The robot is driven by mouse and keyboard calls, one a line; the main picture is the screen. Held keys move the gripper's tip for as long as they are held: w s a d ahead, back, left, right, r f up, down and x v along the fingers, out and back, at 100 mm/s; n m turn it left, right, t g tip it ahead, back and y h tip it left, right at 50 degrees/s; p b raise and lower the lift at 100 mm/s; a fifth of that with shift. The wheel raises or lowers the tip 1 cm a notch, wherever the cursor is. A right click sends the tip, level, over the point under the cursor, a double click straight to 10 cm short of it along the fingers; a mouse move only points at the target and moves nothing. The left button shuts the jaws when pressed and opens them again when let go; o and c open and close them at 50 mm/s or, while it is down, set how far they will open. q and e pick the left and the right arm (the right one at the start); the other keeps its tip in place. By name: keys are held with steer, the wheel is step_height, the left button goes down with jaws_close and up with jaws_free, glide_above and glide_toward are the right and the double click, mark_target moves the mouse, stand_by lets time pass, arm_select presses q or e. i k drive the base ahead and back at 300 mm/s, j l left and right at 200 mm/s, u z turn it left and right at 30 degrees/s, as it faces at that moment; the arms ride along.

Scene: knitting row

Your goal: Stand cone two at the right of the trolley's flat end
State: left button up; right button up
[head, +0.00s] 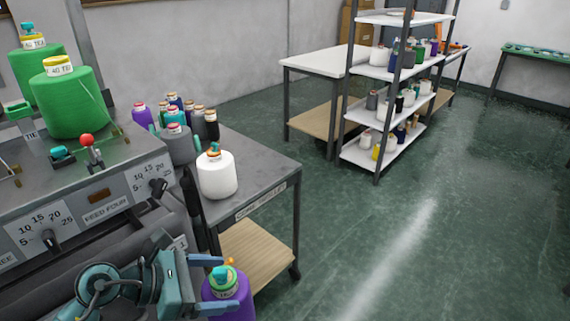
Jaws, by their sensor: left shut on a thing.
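My left gripper (228,284) is at the bottom of the head view, its blue fingers shut on a purple cone (232,306) with a pale green label and a teal top. The cone's lower part is cut off by the picture edge. It is in front of the grey-topped table (262,172), which has a label strip on its edge and a wooden lower shelf; this may be the trolley. On that top stand a white cone (217,176) near the front, a grey cone (179,146) and several smaller coloured cones behind. I cannot read which cone is two. My right gripper is out of view.
The knitting machine (110,200) fills the left, with two green cones (70,105) (35,68) and a red-knobbed lever (87,141). A white shelf rack (385,75) with cones and a white table (315,62) stand behind. The right part of the grey top and the green floor are clear.

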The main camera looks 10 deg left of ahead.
mark_target(259, 166)
steer(key=i+l+z, duration=0.25)
steer(key=i+z, duration=0.15)
steer(key=i, duration=0.15)
steer(key=i+z, duration=0.35)
steer(key=i, duration=0.15)
steer(key=i+u, duration=0.25)
steer(key=i, duration=0.15)
steer(key=i+l+u, duration=0.35)
steer(key=i+u, duration=0.15)
steer(key=i, duration=0.25)
steer(key=i+u, duration=0.15)
steer(key=u, duration=0.3)
steer(key=i+l+u, duration=0.1)
steer(key=u, duration=0.35)
steer(key=i+l+u, duration=0.2)
steer(key=u, duration=0.2)
steer(key=i+l+u, duration=0.15)
steer(key=i+u, duration=0.15)
steer(key=u, duration=0.2)
steer(key=i+l+u, duration=0.25)
steer(key=u, duration=0.2)
